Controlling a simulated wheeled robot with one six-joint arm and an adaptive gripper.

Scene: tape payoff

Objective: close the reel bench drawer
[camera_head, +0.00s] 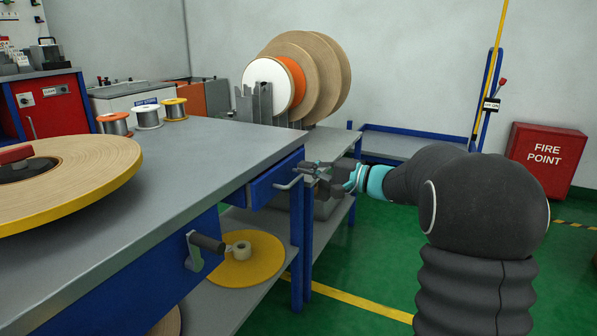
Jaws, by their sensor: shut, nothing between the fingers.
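The reel bench (220,155) has a grey top and blue frame and fills the left and middle of the view. Its blue drawer (262,190) sits under the top near the right corner, with a metal bar handle (288,184) on its front. The drawer front stands a little out from the frame. My gripper (312,174) is shut and empty, at the drawer front beside the handle. I cannot tell whether its fingers touch the drawer or handle. My dark arm comes in from the right.
A large wooden reel (90,180) with a yellow rim lies on the bench top, with several small spools (147,116) behind. A crank handle (207,242) juts out below the top. A yellow disc (248,262) lies on the lower shelf. Green floor (375,255) is clear at the right.

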